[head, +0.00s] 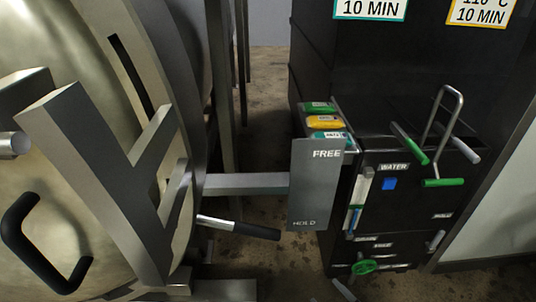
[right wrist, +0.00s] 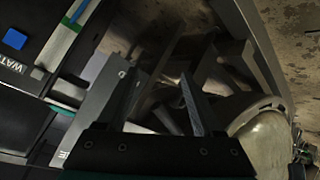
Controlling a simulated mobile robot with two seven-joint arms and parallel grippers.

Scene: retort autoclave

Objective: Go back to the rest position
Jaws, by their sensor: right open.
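My right gripper (right wrist: 158,76) shows in the right wrist view with its two dark fingers spread apart. I see nothing held between them. Behind the fingers are the grey plate (right wrist: 97,108) and dark metal bars. In the head view I cannot clearly make out the right gripper; a small grey piece at the bottom edge is too cut off to tell. My left gripper shows in neither view.
The retort's round metal door (head: 75,150) fills the left of the head view. A black control cabinet (head: 400,215) with green handles stands right. Bare floor (head: 268,120) shows between.

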